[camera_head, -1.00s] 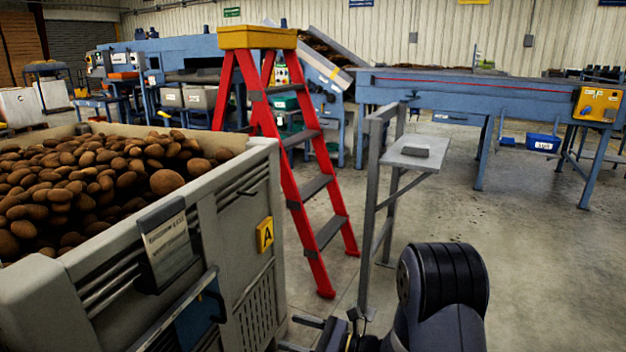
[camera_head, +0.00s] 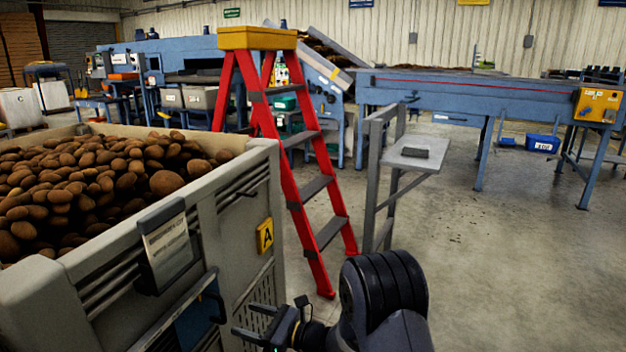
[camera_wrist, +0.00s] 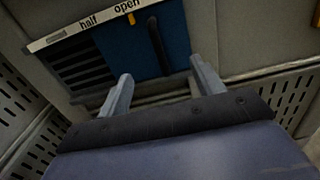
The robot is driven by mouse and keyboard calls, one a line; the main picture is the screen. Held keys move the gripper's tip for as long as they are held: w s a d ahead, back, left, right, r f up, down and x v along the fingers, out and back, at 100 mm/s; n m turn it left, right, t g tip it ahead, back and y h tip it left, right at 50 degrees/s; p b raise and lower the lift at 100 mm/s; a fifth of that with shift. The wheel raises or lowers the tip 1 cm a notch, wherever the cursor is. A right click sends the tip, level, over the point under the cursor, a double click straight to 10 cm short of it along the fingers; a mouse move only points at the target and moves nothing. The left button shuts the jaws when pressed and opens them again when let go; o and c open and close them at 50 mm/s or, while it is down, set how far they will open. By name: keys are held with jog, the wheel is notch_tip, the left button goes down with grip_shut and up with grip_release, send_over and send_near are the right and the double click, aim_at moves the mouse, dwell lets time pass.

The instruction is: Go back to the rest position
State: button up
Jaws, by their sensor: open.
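My gripper (camera_head: 256,322) is at the bottom of the head view, in front of the grey crate's near side. Its jaws are open with nothing between them. In the wrist view my gripper (camera_wrist: 158,92) shows two parted fingers facing the crate's side. Beyond them are a blue sliding panel (camera_wrist: 180,38) with a dark upright handle (camera_wrist: 158,45), dark slots, and a strip marked "half" and "open" (camera_wrist: 95,25). I cannot tell the exact gap between the fingers and the crate.
The grey crate (camera_head: 232,230) full of potatoes (camera_head: 90,185) stands at left, with a yellow "A" tag (camera_head: 265,235). A red stepladder (camera_head: 305,190) and a grey stand with a small shelf (camera_head: 412,158) are ahead. Blue conveyors (camera_head: 470,95) stand behind. The floor at right is clear.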

aim_at(223, 319)
jog(key=x, duration=0.8)
jog(key=shift+a, duration=0.15)
jog(key=shift+s+a, duration=0.2)
jog(key=shift+s, duration=0.4)
jog(key=shift+s+a+p, duration=0.15)
jog(key=shift+s+p, duration=0.15)
jog(key=shift+s, duration=0.4)
jog(key=shift+s, duration=0.15)
